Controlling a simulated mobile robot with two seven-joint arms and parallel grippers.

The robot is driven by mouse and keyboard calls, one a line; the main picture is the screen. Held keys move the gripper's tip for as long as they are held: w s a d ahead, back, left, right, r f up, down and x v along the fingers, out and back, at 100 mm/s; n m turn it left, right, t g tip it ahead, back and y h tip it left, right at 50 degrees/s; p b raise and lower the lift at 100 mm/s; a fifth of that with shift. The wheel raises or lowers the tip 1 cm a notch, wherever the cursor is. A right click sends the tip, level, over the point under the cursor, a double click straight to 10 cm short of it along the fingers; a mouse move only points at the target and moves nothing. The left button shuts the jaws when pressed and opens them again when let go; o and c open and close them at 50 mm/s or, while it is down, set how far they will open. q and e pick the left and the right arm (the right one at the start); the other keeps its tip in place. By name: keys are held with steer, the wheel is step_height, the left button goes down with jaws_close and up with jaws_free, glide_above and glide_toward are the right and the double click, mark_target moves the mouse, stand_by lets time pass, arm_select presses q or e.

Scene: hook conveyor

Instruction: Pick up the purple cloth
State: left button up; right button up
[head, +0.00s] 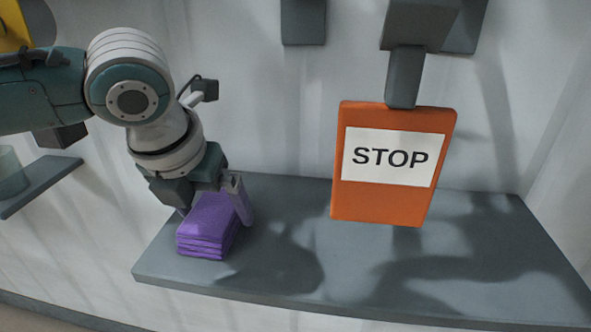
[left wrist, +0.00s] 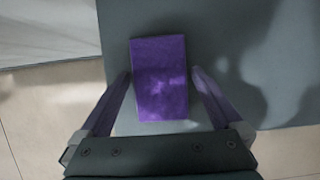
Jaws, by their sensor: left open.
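The purple cloth (head: 207,228) is a folded, layered stack lying on the left end of a grey shelf (head: 290,275). My left gripper (head: 217,205) points down over it with its fingers on either side. In the left wrist view the cloth (left wrist: 160,78) lies between the two open fingers of the left gripper (left wrist: 161,85), with a gap on each side. The left gripper is open and holds nothing. My right gripper is not in view.
An orange STOP sign (head: 385,208) hangs from a grey hanger (head: 405,77) above the middle of the shelf. A smaller grey shelf (head: 40,186) with a translucent cup (head: 10,170) is at the far left. The shelf's right part is clear.

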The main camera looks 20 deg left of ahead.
mark_target(212, 211)
arm_select(q)
steer(key=shift+c, duration=0.2)
steer(key=c, duration=1.2)
steer(key=shift+o, duration=0.2)
steer(key=shift+b, duration=0.3)
step_height(212, 211, up, 20)
steer(key=p, duration=0.3)
steer(key=shift+r, duration=0.2)
